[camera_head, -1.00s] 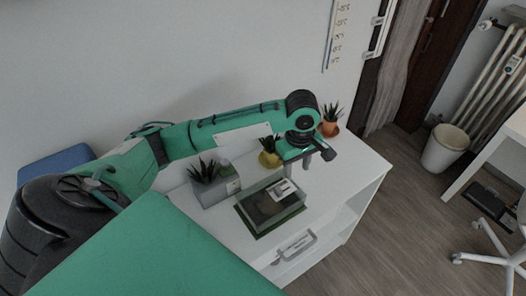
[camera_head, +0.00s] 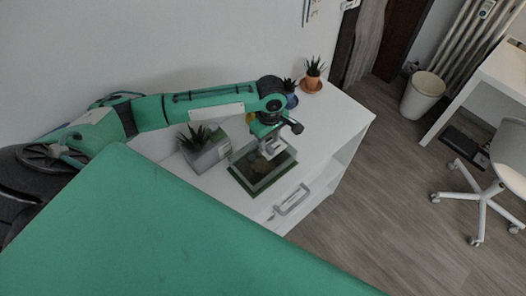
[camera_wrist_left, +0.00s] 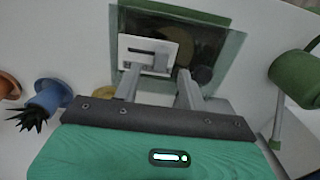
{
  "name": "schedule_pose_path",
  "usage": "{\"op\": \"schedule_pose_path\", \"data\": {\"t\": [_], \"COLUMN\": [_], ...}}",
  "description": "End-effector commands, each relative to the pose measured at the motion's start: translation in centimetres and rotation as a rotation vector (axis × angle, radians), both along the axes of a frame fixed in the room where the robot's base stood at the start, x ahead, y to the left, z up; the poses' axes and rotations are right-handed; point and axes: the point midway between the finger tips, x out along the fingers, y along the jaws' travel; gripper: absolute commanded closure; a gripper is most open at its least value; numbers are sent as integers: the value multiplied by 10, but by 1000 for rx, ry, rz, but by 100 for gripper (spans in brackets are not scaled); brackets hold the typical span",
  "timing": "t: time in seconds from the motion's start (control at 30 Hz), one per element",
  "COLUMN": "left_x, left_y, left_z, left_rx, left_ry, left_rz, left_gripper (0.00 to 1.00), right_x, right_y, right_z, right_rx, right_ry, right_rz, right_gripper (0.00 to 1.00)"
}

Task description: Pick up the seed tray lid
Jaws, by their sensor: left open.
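The seed tray lid (camera_head: 277,172) is a clear, box-shaped cover on a dark green tray (camera_head: 245,188) on the white shelf desk. In the left wrist view the lid (camera_wrist_left: 214,50) shows from above, with a white slotted vent plate (camera_wrist_left: 160,47) on top. My left gripper (camera_head: 266,150) is over the lid, fingers pointing down. In the left wrist view its two fingers (camera_wrist_left: 158,80) are apart, beside the near edge of the vent plate, with nothing held between them. Whether the fingertips touch the lid I cannot tell. My right gripper is not in view.
A grey planter (camera_head: 208,157) stands just left of the tray. A blue pot (camera_head: 291,100) and a terracotta pot (camera_head: 312,84) stand behind it, and a yellow pot (camera_head: 250,118) is partly hidden by my arm. The desktop right of the tray is clear.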

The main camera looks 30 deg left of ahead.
Motion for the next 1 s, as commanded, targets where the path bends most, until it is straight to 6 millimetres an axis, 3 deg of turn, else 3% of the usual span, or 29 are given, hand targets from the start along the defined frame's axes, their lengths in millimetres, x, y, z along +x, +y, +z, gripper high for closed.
{"op": "schedule_pose_path", "data": {"t": [0.2,0.47,0.7,1.0], "left_x": [0,0,0,0], "left_y": [0,0,0,0], "left_z": [-27,-31,-31,-30], "left_rx": [1,1,1,1], "left_ry": [1,0,0,0], "left_rz": [0,-1,-1,-1], "left_gripper": [58,58,100,100], "right_x": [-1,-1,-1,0], "right_y": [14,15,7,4], "right_z": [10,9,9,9], "right_rx": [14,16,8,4], "right_ry": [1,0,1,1], "right_rz": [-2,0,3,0], "right_gripper": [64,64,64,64]}}
